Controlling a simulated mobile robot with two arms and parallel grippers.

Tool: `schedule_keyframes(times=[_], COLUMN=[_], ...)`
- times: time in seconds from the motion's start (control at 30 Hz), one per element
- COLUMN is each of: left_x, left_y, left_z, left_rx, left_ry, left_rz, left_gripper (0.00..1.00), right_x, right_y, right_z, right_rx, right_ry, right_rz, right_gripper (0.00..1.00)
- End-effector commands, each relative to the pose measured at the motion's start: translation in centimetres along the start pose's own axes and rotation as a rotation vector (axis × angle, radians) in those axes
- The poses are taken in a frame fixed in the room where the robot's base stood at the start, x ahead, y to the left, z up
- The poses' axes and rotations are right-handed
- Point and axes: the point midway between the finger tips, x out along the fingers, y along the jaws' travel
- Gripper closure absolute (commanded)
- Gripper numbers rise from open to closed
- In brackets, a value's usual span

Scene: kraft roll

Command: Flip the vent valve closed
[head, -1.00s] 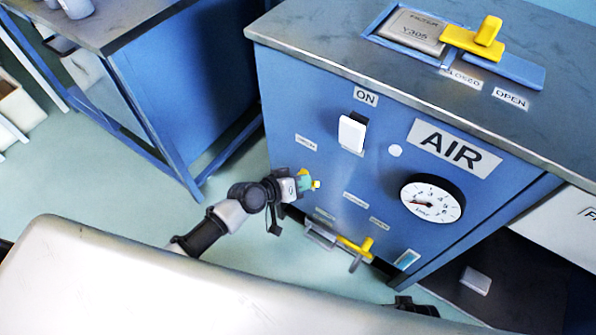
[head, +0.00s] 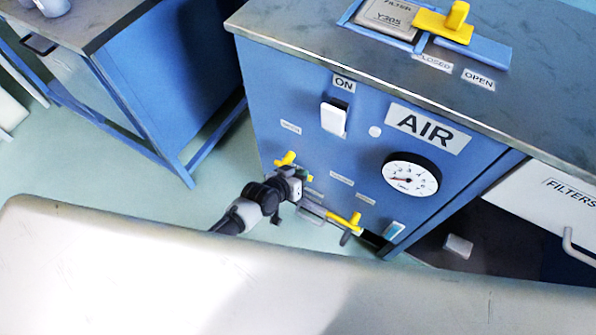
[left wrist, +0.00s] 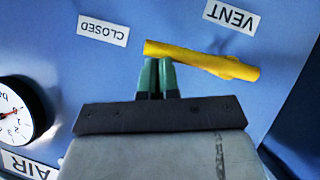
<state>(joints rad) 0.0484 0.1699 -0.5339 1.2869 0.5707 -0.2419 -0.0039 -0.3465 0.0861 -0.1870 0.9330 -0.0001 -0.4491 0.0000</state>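The vent valve's yellow handle (left wrist: 205,60) lies nearly level in the left wrist view, with upside-down labels VENT (left wrist: 231,17) and CLOSED (left wrist: 103,29) above it. In the head view the yellow handle (head: 287,159) shows low on the left of the blue cabinet front. My left gripper (left wrist: 158,68) has its green fingers together, with their tips at the handle's left part; I cannot tell whether they touch it. In the head view the left gripper (head: 302,177) is just right of and below the handle, partly hiding the panel. My right gripper is not in view.
Another yellow valve handle (head: 343,222) sticks out lower right of the gripper. The panel also carries a white ON switch (head: 333,118) and a gauge (head: 410,180). A yellow lever (head: 443,24) and a filter (head: 388,18) are on top. A blue workbench (head: 165,75) stands left.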

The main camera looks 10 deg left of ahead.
Motion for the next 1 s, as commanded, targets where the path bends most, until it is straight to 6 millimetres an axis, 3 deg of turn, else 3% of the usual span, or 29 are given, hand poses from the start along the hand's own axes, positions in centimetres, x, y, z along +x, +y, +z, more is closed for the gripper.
schedule_keyframes(times=[0.9,1.0], left_x=[0.4,0.1], left_y=[0.4,0.5], left_z=[0.6,0.3], left_rx=[-0.004,-0.003], left_ry=[-0.005,-0.004], left_rz=[0.004,0.004], left_gripper=[1.0,1.0], right_x=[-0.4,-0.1], right_y=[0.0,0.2], right_z=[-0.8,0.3], right_rx=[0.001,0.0], right_ry=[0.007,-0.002], right_rz=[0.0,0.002], right_gripper=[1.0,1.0])
